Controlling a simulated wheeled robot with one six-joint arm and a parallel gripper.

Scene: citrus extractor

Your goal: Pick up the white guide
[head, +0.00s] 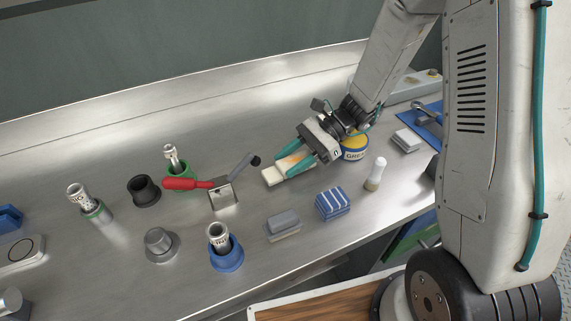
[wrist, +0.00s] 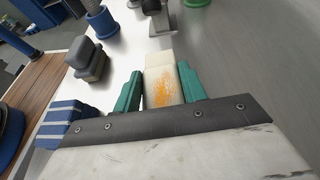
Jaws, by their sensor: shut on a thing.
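The white guide (head: 272,176) is a cream-white block with an orange stain on its top. In the head view it is on or just above the steel bench, right of the middle; I cannot tell if it touches the bench. My gripper (head: 285,164) is shut on it, with one teal finger along each long side. In the wrist view the guide (wrist: 160,85) lies between the two fingers of the gripper (wrist: 160,74), its far end reaching past the fingertips. Its near end is hidden by the gripper body.
A red-handled toggle clamp (head: 222,196) stands left of the guide. A grey block (head: 284,226), a blue striped block (head: 332,204) and a white bottle (head: 375,174) stand in front. The bench behind the guide is clear.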

